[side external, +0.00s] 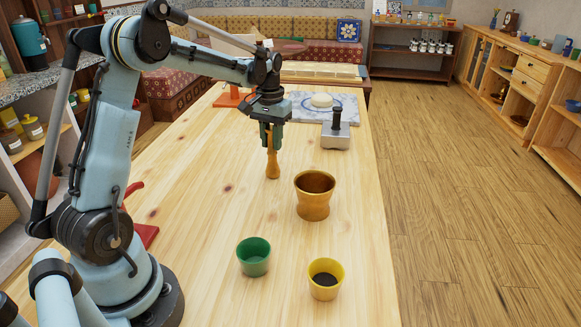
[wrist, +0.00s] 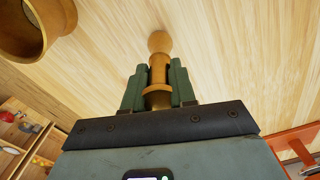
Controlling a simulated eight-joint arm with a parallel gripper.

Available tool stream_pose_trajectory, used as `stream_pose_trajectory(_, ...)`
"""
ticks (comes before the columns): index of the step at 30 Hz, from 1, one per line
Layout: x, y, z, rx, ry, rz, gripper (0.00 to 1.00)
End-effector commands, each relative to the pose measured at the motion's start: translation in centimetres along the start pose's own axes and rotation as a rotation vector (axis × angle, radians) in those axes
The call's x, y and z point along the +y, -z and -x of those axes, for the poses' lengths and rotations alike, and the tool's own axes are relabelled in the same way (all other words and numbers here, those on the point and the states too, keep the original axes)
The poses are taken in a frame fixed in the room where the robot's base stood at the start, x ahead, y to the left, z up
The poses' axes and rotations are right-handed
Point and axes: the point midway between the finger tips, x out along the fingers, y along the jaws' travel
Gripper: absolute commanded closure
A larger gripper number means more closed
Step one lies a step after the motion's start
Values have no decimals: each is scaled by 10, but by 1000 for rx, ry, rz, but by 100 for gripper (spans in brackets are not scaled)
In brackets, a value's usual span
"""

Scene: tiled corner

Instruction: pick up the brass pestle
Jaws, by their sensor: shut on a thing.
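The brass pestle (side external: 272,163) hangs upright below my gripper (side external: 271,133) in the side external view, over the wooden table. Its lower end is close to the tabletop; I cannot tell whether it touches. In the wrist view my gripper (wrist: 160,85) is shut on the pestle (wrist: 159,43), with a green finger on each side of its shaft. The pestle's rounded end and collar show past the fingers. The brass mortar (side external: 315,195) stands to the right and nearer the camera, apart from the pestle. It also shows at the upper left of the wrist view (wrist: 35,28).
A green cup (side external: 253,257) and a yellow cup (side external: 325,279) with dark contents stand in front. A red object (side external: 143,232) is near my base.

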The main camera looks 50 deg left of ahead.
Motion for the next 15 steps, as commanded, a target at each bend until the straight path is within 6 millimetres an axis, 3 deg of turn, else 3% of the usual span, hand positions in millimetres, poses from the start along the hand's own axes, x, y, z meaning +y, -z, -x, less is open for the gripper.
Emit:
stream_pose_trajectory(5, 0, 0, 11, 0, 0, 0, 100)
stream_pose_trajectory(11, 0, 0, 40, 0, 0, 0, 100)
stream_pose_trajectory(15, 27, -17, 58, -1, 0, -7, 100)
